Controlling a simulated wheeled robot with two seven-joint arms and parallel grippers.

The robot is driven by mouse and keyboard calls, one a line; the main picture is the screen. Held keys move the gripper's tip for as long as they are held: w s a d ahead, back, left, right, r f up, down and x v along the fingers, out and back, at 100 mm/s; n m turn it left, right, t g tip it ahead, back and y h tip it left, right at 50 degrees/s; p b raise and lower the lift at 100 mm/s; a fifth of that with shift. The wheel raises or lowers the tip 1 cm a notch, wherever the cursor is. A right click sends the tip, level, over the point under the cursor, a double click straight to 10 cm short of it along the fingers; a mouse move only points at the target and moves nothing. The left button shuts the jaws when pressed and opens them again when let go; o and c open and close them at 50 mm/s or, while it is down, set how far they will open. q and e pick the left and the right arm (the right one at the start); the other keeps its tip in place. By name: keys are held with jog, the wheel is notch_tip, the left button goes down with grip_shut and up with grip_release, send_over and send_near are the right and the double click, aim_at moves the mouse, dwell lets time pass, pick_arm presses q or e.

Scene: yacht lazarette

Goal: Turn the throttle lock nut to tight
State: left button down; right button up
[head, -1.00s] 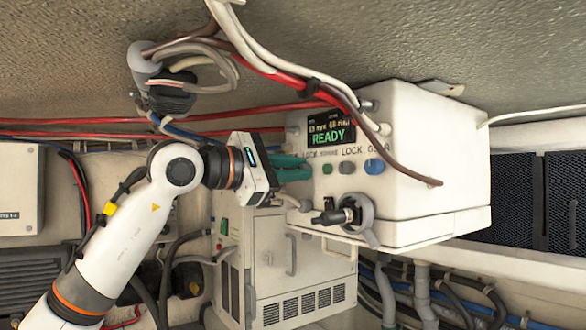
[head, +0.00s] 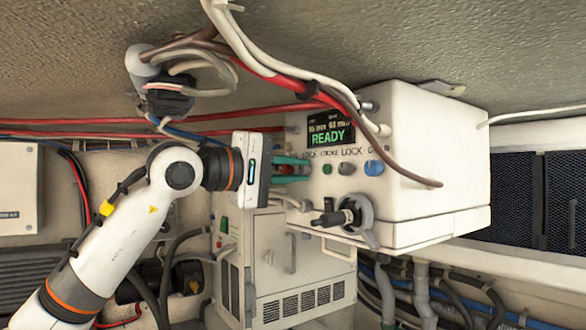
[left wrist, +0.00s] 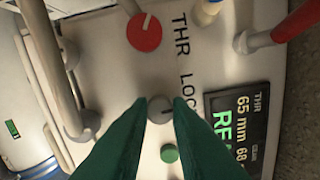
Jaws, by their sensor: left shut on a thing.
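The white control box (head: 425,150) has a row of knobs under a lit display (head: 331,129) reading READY. My left gripper (head: 307,170) is at the left end of that row. In the left wrist view its green fingertips (left wrist: 160,112) are shut on a small grey knob (left wrist: 160,108) with a dark pointer line, at the end of the THR LOCK label (left wrist: 184,70). I take this knob as the throttle lock nut; no tight mark is readable. In the head view the fingers mostly hide it. My right gripper is not in view.
A red knob (left wrist: 144,32) and a green button (left wrist: 170,153) flank the grey knob closely. A blue knob (head: 374,167) sits farther right. A black-handled lever (head: 333,217) juts out below the row. Red and white cables (head: 300,82) hang across the box's top.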

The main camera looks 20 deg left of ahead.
pick_arm(q)
jog(key=shift+f+m, duration=0.1)
jog(key=shift+m, duration=0.5)
jog(key=c, duration=1.3)
grip_release()
jog(key=shift+c, duration=0.2)
jog(key=b+v, duration=0.5)
jog(key=v, duration=0.7)
